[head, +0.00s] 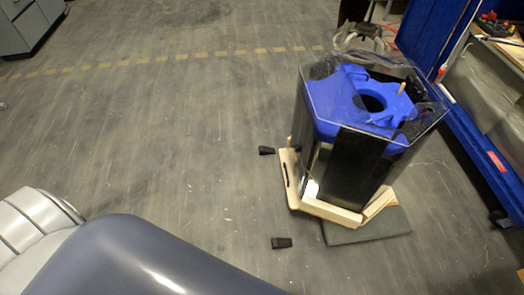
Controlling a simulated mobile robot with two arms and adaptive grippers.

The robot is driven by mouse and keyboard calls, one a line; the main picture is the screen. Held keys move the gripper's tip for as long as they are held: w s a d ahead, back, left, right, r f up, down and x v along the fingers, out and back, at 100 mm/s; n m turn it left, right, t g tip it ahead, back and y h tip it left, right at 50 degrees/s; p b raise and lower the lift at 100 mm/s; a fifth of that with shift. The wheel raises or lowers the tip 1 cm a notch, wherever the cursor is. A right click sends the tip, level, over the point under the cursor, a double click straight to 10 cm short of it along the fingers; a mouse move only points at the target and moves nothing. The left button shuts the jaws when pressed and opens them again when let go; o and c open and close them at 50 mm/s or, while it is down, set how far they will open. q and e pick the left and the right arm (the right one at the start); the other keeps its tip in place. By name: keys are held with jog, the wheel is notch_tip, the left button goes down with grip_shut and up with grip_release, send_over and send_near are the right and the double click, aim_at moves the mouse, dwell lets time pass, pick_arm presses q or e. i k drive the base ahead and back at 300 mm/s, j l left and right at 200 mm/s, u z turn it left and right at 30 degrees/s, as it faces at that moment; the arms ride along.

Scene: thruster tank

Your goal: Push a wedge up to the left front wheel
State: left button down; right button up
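Two small black wedges lie on the floor to the left of a clear-walled tank (322,165) with a blue top part. One wedge (266,150) is beside the far left side of its wooden base (328,212), a small gap away. The other wedge (282,242) is nearer to me, off the base's near left corner and apart from it. I cannot make out the wheels; they seem hidden by the base. Neither of my grippers is in view; only smooth grey parts of my own body show at the lower left.
A dark grey flat mat (375,228) lies at the base's near side. A blue rack (470,125) with a cluttered bench stands on the right. A grey cabinet (28,25) is at the far left. A dashed tape line (150,60) crosses the floor.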

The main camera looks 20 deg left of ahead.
aim_at(263, 150)
jog(key=i+j+z, duration=0.1)
jog(key=j+z, duration=0.15)
jog(key=z, duration=0.2)
jog(key=i+j+z, duration=0.1)
jog(key=j+z, duration=0.45)
jog(key=z, duration=0.3)
jog(key=j+z, duration=0.1)
jog(key=j, duration=0.45)
jog(key=j+z, duration=0.15)
jog(key=j, duration=0.35)
jog(key=k+j+z, duration=0.1)
jog(key=j, duration=0.45)
jog(key=k+j+z, duration=0.1)
jog(key=j, duration=0.4)
jog(key=k+j+z, duration=0.15)
jog(key=j, duration=0.4)
jog(key=i, duration=0.05)
